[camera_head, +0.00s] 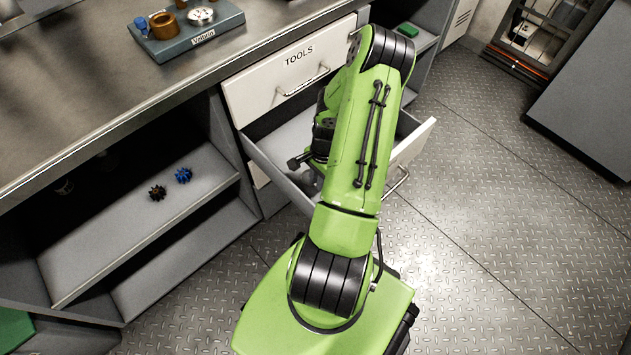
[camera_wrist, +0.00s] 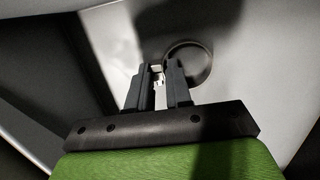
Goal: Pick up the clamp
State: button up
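In the wrist view, the clamp (camera_wrist: 207,68) appears as a dark round ring against the pale inside of the open drawer. My gripper (camera_wrist: 161,72) points at the ring's left side, and the right finger overlaps the ring's edge. A narrow gap shows between the fingers, with a small whitish piece in it. I cannot tell whether that piece belongs to the clamp or whether the fingers press on it. In the head view, my arm reaches over the open drawer (camera_head: 410,150) and hides the clamp and most of the gripper.
A closed drawer labelled TOOLS (camera_head: 262,85) is directly above the open one. Two small knobs, one blue (camera_head: 183,175) and one dark (camera_head: 157,193), lie on the left shelf. The metal floor at right is clear.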

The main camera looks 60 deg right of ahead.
grip_shut()
